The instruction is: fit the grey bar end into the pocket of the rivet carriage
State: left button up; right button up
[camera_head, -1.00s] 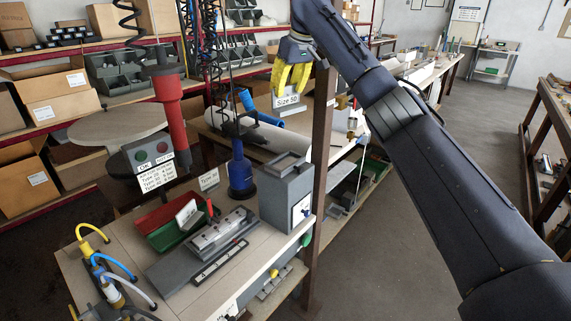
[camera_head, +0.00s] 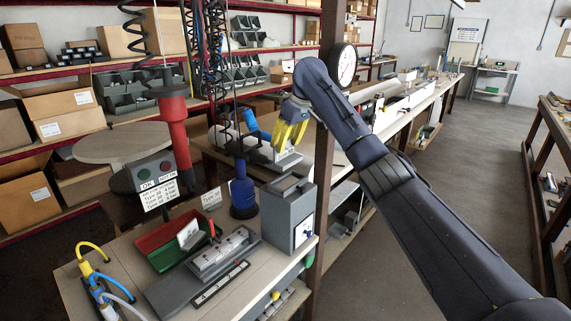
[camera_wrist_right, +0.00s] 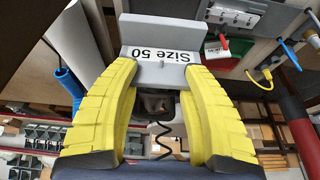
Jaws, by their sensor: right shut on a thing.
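My right gripper (camera_head: 289,135) has yellow fingers and hangs over the back bench. In the right wrist view its fingers (camera_wrist_right: 160,72) are shut on a grey block labelled "Size 50" (camera_wrist_right: 158,34). The block has a flat plate standing across its far end. In the head view the block is mostly hidden by the fingers. A grey metal fixture (camera_head: 222,254), likely the rivet carriage, lies on the front bench, left of and below the gripper and well apart from it. I cannot make out its pocket. My left gripper is not in view.
Near the fixture are a red and green tray (camera_head: 168,243), a grey box (camera_head: 289,213) and a blue tool (camera_head: 242,192). A red tool (camera_head: 173,125) and coiled cables hang to the left. A brown post (camera_head: 326,140) stands close behind my right arm.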

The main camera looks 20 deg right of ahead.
aim_at(287, 158)
jog(key=shift+f, duration=3.7)
jog(key=o, duration=1.3)
jog(key=v, duration=1.2)
